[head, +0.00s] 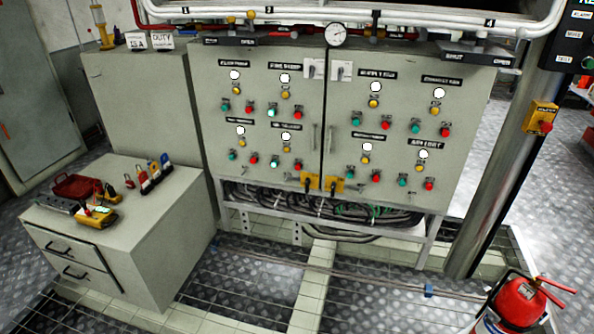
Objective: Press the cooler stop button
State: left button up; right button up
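A grey double-door control cabinet (341,208) stands in the middle of the head view. Its doors carry several groups of controls, each with a black label, a white round lamp or dial, a yellow knob, a green button and a red button. The labels are too small to read surely, so I cannot tell which group is the cooler's. The lower groups on the left door have red buttons (254,157) and (297,165); those on the right door have red buttons (377,177) and (429,184). One green button (274,163) looks bright. Neither gripper is in view.
A low grey drawer cabinet (150,235) at left holds padlocks, a red box and a yellow device. A red fire extinguisher (519,304) stands at lower right, near a metal column (497,190). Cables hang below the control cabinet. Metal floor in front is mostly clear.

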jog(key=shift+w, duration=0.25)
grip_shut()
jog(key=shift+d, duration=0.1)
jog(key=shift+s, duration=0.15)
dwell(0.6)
